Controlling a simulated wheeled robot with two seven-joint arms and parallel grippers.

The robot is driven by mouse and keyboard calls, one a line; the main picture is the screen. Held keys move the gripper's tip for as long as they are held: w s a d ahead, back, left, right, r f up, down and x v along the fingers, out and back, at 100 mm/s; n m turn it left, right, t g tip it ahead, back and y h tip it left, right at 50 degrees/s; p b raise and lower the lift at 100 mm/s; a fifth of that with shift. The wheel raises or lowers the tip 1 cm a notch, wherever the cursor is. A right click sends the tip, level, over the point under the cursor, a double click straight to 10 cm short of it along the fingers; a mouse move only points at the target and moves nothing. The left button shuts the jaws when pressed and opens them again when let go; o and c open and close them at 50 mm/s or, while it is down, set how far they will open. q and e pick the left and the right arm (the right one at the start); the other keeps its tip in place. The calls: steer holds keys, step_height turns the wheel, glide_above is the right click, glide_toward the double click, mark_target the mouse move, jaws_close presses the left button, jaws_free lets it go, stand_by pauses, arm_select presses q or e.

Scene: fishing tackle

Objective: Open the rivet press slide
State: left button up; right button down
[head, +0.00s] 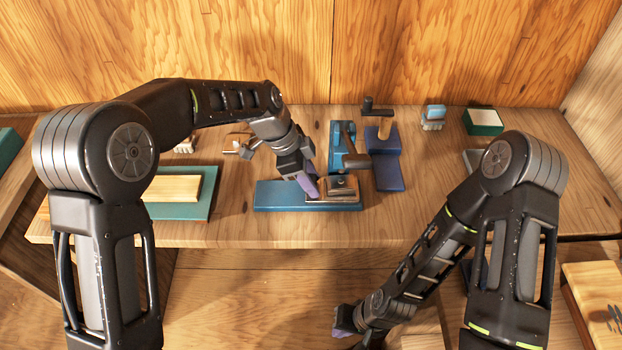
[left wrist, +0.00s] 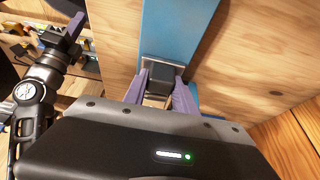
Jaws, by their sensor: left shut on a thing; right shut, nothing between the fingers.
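The rivet press slide appears to be the low blue base (head: 270,197) with a metal carriage (head: 342,187) on its right part, near the bench's front edge. In the left wrist view, the blue base (left wrist: 180,25) runs away as a strip, with a dark block (left wrist: 166,74) in front of a metal plate. My left gripper (head: 308,185) has its purple fingers on both sides of that dark block and is shut on it; the fingers also show in the left wrist view (left wrist: 166,90). My right gripper (head: 343,322) is shut and empty, low in front of the bench.
A green board with a wooden block (head: 175,187) lies to the left. A light-blue item (head: 433,117) and a green box (head: 482,122) stand at the back right. The wooden wall closes the back.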

arm_select(q)
jaws_close()
stand_by(0.6)
steer(key=shift+a, duration=0.35)
steer(key=a+b, duration=0.3)
steer(key=a, duration=0.5)
steer(key=shift+a, duration=0.1)
steer(key=o, duration=1.1)
jaws_free()
steer(key=b+v, duration=0.1)
steer(key=v, duration=0.6)
steer(key=shift+a+r, duration=0.15)
steer(key=shift+r, duration=0.2)
